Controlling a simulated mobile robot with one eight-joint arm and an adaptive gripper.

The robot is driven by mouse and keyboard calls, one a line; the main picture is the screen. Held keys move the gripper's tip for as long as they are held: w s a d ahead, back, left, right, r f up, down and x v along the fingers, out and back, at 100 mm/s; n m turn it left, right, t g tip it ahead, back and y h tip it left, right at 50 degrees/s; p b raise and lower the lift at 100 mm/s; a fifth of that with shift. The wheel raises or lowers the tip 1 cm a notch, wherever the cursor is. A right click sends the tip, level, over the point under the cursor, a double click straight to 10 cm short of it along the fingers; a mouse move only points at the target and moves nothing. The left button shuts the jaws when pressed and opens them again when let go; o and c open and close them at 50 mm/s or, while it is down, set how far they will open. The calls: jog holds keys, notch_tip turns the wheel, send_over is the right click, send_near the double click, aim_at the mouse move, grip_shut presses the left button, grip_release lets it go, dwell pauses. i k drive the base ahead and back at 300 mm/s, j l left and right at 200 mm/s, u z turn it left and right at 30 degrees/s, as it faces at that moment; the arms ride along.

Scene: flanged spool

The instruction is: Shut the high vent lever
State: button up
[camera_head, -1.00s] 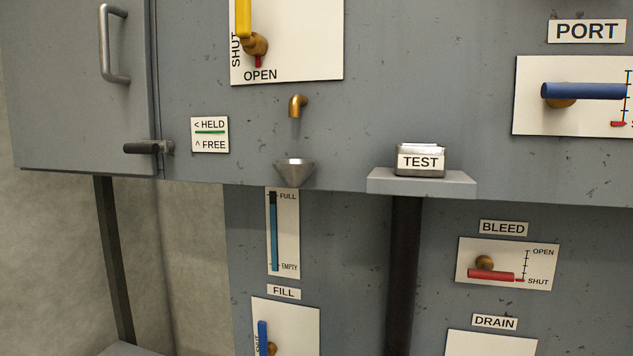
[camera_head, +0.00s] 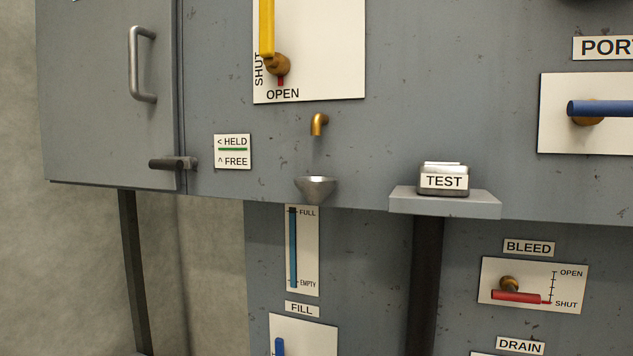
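A yellow lever (camera_head: 267,28) shows at the top of the head view, on a white plate (camera_head: 325,50) marked SHUT at the left and OPEN below. It points up from a brass pivot (camera_head: 278,65), and its upper end is cut off by the picture edge. A small red mark sits below the pivot, by OPEN. No name label for this lever is in view, so I cannot tell if it is the high vent lever. My gripper is not in view.
A cabinet door with a handle (camera_head: 134,65) and a dark latch (camera_head: 172,163) is at the left. A brass spout (camera_head: 319,124) hangs above a funnel (camera_head: 316,187). A shelf (camera_head: 445,206) juts out, holding a TEST box (camera_head: 443,180). Blue (camera_head: 600,108) and red (camera_head: 517,297) levers are at the right.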

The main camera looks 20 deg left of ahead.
aim_at(277, 65)
jog(key=u, duration=1.35)
